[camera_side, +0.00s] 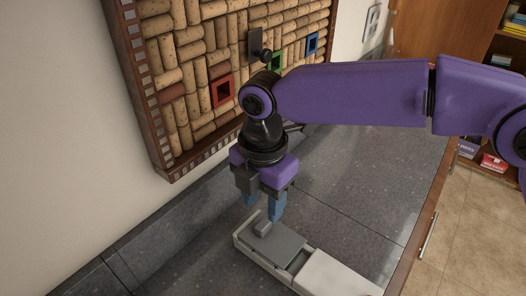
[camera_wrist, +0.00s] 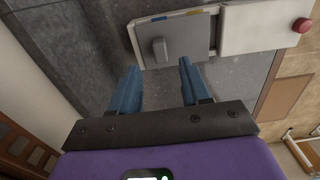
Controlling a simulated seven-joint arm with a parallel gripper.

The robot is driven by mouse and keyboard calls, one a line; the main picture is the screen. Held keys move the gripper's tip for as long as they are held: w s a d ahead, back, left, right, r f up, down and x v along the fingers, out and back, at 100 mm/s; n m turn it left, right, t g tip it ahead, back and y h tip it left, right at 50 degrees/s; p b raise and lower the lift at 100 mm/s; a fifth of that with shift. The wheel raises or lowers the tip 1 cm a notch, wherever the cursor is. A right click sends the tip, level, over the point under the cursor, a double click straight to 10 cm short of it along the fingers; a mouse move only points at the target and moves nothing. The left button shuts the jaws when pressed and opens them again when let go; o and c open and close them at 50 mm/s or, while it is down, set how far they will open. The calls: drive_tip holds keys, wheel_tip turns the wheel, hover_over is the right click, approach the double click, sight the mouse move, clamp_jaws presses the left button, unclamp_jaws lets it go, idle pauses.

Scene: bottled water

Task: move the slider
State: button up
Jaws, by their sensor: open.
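The slider is a grey plate (camera_side: 279,244) with a small raised handle (camera_side: 262,228), set on a white base (camera_side: 338,275) on the grey counter. The plate is at the base's left part in the side view, with a little green showing beside it. In the wrist view the handle (camera_wrist: 160,49) stands on the grey plate (camera_wrist: 189,40). My gripper (camera_side: 263,205) points down just above the handle end of the plate, its blue fingers apart and empty. In the wrist view my gripper (camera_wrist: 158,68) has the handle ahead of and roughly between its fingertips; contact cannot be told.
A framed cork board (camera_side: 200,75) hangs on the wall behind, with red (camera_side: 222,93), green and blue square frames and a dark plate with a knob. The counter around the base is clear.

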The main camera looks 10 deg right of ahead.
sight(262, 223)
wheel_tip(262, 223, up, 12)
drive_tip(key=shift+f, duration=0.25)
idle(0.5)
drive_tip(key=s+d+f+m, duration=0.15)
drive_tip(key=d+m, duration=0.25)
drive_tip(key=d, duration=0.6)
drive_tip(key=s+d+m, duration=0.3)
drive_tip(key=d, duration=0.7)
drive_tip(key=s+d+f+m, duration=0.3)
drive_tip(key=s+d, duration=0.4)
drive_tip(key=d, duration=0.5)
drive_tip(key=s+d+f+m, duration=0.4)
drive_tip(key=s+d+f, duration=0.2)
drive_tip(key=d, duration=0.6)
drive_tip(key=shift+s+d+f, duration=0.3)
drive_tip(key=shift+s, duration=0.9)
